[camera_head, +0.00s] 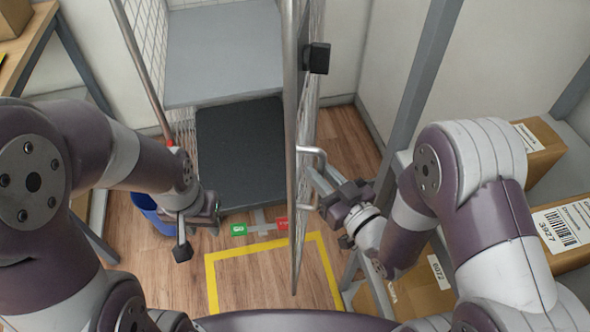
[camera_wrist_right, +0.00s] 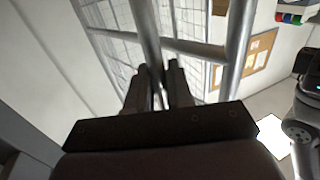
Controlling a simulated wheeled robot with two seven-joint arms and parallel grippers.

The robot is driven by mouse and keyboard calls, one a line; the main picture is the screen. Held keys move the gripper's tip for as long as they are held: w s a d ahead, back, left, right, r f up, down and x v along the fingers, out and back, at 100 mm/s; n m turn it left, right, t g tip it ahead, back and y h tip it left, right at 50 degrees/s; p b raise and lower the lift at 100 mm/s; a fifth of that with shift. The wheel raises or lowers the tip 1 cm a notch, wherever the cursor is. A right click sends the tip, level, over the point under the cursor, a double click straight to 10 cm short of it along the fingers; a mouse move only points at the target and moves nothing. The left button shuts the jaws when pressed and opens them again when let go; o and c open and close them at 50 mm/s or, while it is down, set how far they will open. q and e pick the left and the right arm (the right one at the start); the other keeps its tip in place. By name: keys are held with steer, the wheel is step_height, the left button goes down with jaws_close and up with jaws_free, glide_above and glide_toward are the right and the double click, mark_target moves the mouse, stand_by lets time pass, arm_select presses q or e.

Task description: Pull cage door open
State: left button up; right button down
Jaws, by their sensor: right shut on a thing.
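The cage door (camera_head: 292,120) is seen nearly edge-on in the head view and stands swung out from the cage (camera_head: 225,50), pointing toward me. Its grey handle (camera_head: 318,151) sticks out on the right side. My right gripper (camera_head: 322,178) is at this handle. In the right wrist view my right gripper (camera_wrist_right: 157,85) has its fingers closed around a grey bar (camera_wrist_right: 146,35), with the door's mesh behind. My left gripper (camera_head: 203,213) is in front of the cage, left of the door, touching nothing that I can see. Its finger gap is not clear.
A yellow floor outline (camera_head: 262,246) lies below the door. Green (camera_head: 238,229) and red (camera_head: 282,224) pedals are at the cage's dark base (camera_head: 240,150). A blue bin (camera_head: 150,208) is behind my left arm. Shelving with boxes (camera_head: 565,230) stands right.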

steer(key=shift+w+d+r, duration=0.1)
steer(key=shift+d+r, duration=0.05)
steer(key=shift+d, duration=0.9)
steer(key=c, duration=1.2)
jaws_free()
steer(key=shift+w, duration=0.2)
steer(key=shift+a, duration=0.1)
